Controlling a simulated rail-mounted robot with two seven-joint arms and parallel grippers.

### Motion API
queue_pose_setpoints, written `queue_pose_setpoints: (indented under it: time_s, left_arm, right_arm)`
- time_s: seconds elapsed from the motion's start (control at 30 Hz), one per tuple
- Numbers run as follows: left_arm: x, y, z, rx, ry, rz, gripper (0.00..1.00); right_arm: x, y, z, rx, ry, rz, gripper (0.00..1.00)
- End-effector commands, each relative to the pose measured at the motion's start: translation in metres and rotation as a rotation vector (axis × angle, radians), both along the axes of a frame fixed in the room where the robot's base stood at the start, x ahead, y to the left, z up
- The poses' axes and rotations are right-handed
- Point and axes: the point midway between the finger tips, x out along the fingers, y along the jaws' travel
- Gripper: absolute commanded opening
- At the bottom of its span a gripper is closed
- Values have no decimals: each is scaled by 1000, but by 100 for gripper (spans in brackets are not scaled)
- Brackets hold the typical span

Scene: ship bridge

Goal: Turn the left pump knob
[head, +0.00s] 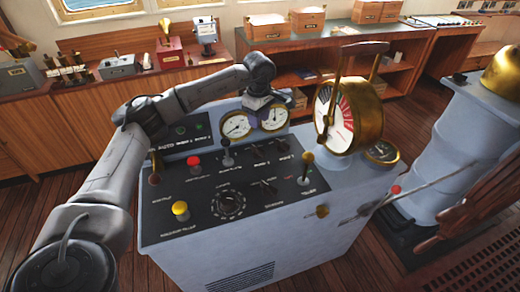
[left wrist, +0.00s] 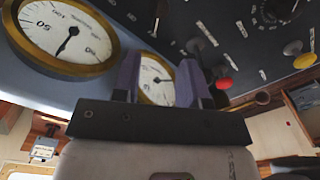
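The dark control panel (head: 205,205) on the grey console carries several small black knobs, among them one at the upper middle (head: 255,149), one to its right (head: 283,144) and one lower down (head: 265,187). Their labels are too small to read, so I cannot tell which is the left pump knob. My left gripper (head: 262,106) is at the console's back edge, by the two round gauges and behind the knobs. In the left wrist view its purple fingers (left wrist: 160,82) stand apart with a gauge (left wrist: 157,80) showing between them, and nothing is held. My right gripper is not in view.
A red button (head: 193,161), a yellow button (head: 180,208), a round dial (head: 230,205) and upright levers (head: 307,165) stand on the panel. The brass telegraph (head: 350,115) rises at the right. Wooden cabinets line the back.

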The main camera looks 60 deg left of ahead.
Motion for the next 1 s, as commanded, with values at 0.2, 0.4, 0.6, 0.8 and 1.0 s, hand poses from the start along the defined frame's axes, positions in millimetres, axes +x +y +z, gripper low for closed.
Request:
queue_pose_setpoints:
  time_s: [0.2,0.4,0.6,0.8,1.0]
  left_arm:
    - [0,0,-13,-2,1,-48,39]
    - [0,0,-47,-2,3,-47,39]
    - [0,-1,-84,-3,-1,-46,39]
    - [0,-1,-114,-4,-2,-46,39]
    - [0,-1,-132,-3,-3,-45,39]
  right_arm:
    - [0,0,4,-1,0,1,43]
    - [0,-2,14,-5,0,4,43]
    - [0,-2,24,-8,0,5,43]
    - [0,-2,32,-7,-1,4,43]
    - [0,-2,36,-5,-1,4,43]
